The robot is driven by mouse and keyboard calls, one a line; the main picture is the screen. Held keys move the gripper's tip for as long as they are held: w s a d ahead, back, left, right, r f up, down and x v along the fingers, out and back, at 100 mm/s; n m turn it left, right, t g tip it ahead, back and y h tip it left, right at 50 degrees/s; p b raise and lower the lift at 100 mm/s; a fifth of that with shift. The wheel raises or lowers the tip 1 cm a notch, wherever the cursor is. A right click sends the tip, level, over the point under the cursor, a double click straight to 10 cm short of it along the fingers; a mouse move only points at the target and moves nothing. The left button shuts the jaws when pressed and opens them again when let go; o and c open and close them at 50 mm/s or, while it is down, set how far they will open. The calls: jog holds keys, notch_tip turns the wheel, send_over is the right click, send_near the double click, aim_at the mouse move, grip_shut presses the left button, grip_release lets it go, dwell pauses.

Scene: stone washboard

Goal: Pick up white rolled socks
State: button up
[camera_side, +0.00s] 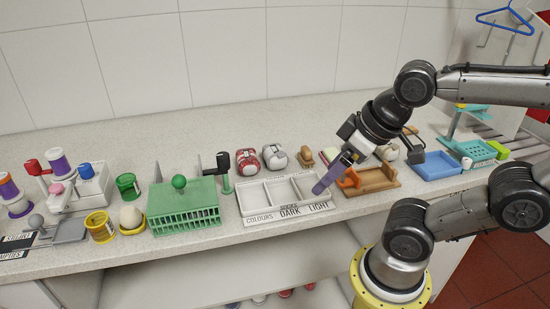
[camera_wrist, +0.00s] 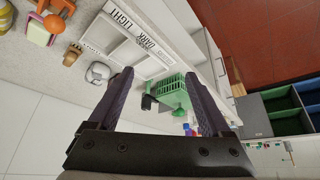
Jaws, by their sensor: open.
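The white rolled socks (camera_side: 274,157) lie on the counter behind the sorting tray, just right of a red rolled pair (camera_side: 247,161). A white bundle, which looks like the white socks (camera_wrist: 97,72), shows left of my left finger in the wrist view. The white tray (camera_side: 290,214) has compartments labelled COLOURS, DARK and LIGHT, and they look empty. My gripper (camera_side: 318,189) is tilted down over the tray's right end, in front and right of the socks. In the wrist view my gripper (camera_wrist: 159,75) has its fingers wide apart with nothing held.
A green crate (camera_side: 184,217) with a green ball stands left of the tray. A wooden brush (camera_side: 305,157) lies right of the socks. The tiled wall is behind.

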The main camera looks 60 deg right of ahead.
notch_tip(320, 180, up, 3)
jog(key=w+m, duration=0.2)
jog(key=w, duration=0.1)
jog(key=m+g+h, duration=0.2)
jog(key=m+h, duration=0.1)
jog(key=m, duration=0.3)
send_over(276, 151)
jog(key=s+a, duration=0.3)
jog(key=a, duration=0.1)
notch_tip(276, 151, down, 4)
jog(key=x, duration=0.6)
jog(key=s+x, duration=0.1)
jog(key=x, duration=0.2)
jog(key=shift+d, duration=0.25)
jog(key=shift+x, duration=3.25)
jog(key=shift+s, duration=0.1)
jog(key=c, duration=1.1)
jog(key=shift+c, duration=0.2)
